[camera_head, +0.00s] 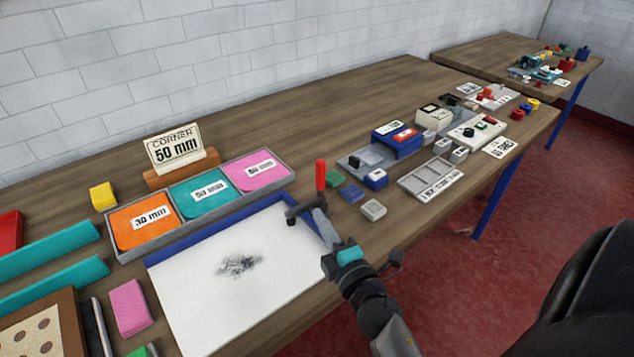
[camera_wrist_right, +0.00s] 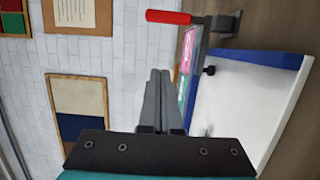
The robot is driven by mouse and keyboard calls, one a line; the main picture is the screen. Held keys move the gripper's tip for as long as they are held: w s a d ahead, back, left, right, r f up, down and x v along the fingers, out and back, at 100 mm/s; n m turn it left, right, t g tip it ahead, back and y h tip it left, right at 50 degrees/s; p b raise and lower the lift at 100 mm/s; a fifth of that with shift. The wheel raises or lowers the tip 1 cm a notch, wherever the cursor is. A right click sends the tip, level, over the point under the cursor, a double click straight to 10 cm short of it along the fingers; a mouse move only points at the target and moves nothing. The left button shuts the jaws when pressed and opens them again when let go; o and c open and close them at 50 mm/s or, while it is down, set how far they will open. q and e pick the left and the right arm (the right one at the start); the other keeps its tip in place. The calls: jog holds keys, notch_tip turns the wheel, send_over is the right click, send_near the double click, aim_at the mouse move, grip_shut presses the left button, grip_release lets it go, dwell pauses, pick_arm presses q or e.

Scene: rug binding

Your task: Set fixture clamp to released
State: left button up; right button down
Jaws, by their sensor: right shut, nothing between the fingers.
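The fixture clamp has a red handle (camera_head: 320,175) standing upright at the right end of the blue-edged white board (camera_head: 215,300). Its dark presser tip (camera_head: 291,219) hangs over the board's corner; contact with it cannot be told. In the right wrist view the clamp's red handle (camera_wrist_right: 168,17) lies across the top, beyond the fingertips. My right gripper (camera_head: 321,217) is just in front of the clamp, below the handle, and partly covers its base. Its fingers (camera_wrist_right: 160,75) are shut together and empty, apart from the handle. My left gripper is out of view.
A tray (camera_head: 205,198) of orange, teal and pink cards lies behind the board, with a "CORNER 50 mm" sign (camera_head: 175,150) behind it. Small blocks (camera_head: 373,210) and devices crowd the table to the right. Teal strips (camera_head: 45,250) lie left.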

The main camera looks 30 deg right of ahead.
aim_at(319, 181)
jog(key=shift+w, duration=0.1)
jog(key=shift+w+d+p, duration=0.1)
jog(key=shift+w+d, duration=0.85)
jog(key=shift+w, duration=0.7)
jog(key=shift+w+d+p, duration=0.15)
jog(key=shift+w+d, duration=0.75)
jog(key=shift+w, duration=0.8)
jog(key=shift+w+d+p, duration=0.1)
jog(key=shift+w+d, duration=0.85)
jog(key=shift+w, duration=0.7)
jog(key=shift+r, duration=0.1)
jog(key=shift+d+p, duration=0.15)
jog(key=shift+p, duration=0.2)
jog(key=shift+d+m, duration=0.1)
jog(key=shift+m, duration=0.2)
